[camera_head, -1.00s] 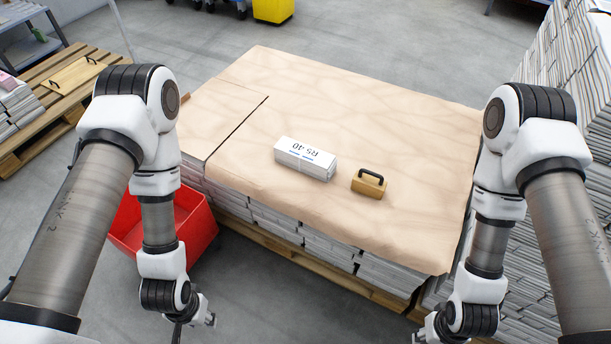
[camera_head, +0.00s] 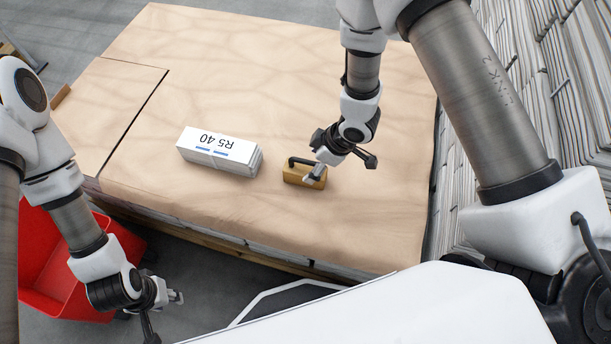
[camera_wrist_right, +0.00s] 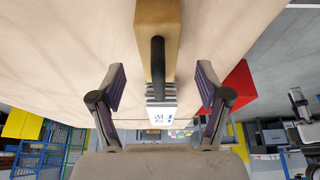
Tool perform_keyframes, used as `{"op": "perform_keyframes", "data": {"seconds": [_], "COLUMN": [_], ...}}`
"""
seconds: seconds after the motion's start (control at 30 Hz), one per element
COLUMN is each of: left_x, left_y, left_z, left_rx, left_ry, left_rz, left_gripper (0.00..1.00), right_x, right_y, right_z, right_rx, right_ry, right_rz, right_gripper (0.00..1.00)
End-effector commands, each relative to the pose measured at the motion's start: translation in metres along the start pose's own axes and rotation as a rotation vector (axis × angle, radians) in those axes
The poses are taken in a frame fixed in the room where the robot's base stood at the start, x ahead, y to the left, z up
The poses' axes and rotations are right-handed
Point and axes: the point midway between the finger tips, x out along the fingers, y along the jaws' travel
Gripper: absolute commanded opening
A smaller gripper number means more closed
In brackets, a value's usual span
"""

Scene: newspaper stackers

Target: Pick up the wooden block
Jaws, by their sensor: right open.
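The wooden block (camera_head: 291,178) is tan with a dark handle on top. It sits on the brown paper cover (camera_head: 240,50) near its front edge. My right gripper (camera_head: 342,171) is over the block, with one finger overlapping its right part in the head view. In the right wrist view my right gripper (camera_wrist_right: 161,88) is open, and the block (camera_wrist_right: 157,15) with its dark handle lies ahead, between the lines of the two fingers. Nothing is between the fingertips. My left gripper (camera_head: 165,312) hangs low at the left, off the stack, with its fingers apart and empty.
A white bundle marked R5 40 (camera_head: 218,153) lies just left of the block. A red bin (camera_head: 45,270) stands on the floor at the left. Tall newspaper stacks (camera_head: 540,90) line the right side. The paper cover behind the block is clear.

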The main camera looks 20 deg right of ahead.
Motion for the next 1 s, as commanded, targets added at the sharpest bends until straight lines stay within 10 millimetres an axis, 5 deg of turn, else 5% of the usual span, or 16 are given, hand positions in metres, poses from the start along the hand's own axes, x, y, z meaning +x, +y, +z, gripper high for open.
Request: {"op": "perform_keyframes", "data": {"seconds": [0.3,0.57,0.67,0.8,1.0], "left_x": [0.006,0.006,0.006,0.006,0.006], "left_y": [0.0,0.0,0.0,0.0,0.0], "left_z": [-0.001,-0.001,-0.001,-0.001,-0.001], "left_rx": [0.001,0.001,0.001,0.001,0.001], "left_ry": [0.001,0.001,0.001,0.001,0.001], "left_rz": [0.0,0.0,0.0,0.0,0.0], "left_gripper": [0.39,0.39,0.39,0.39,0.39], "right_x": [0.051,0.058,0.058,0.058,0.058], "right_y": [-0.001,-0.001,-0.001,-0.001,-0.001], "right_z": [-0.005,-0.005,-0.005,-0.005,-0.005], "right_rx": [0.006,0.008,0.008,0.009,0.009], "right_ry": [-0.001,0.0,0.0,0.0,0.0], "right_rz": [-0.003,-0.001,-0.001,-0.001,-0.001], "right_gripper": [0.76,0.76,0.51,0.02,0.01]}}
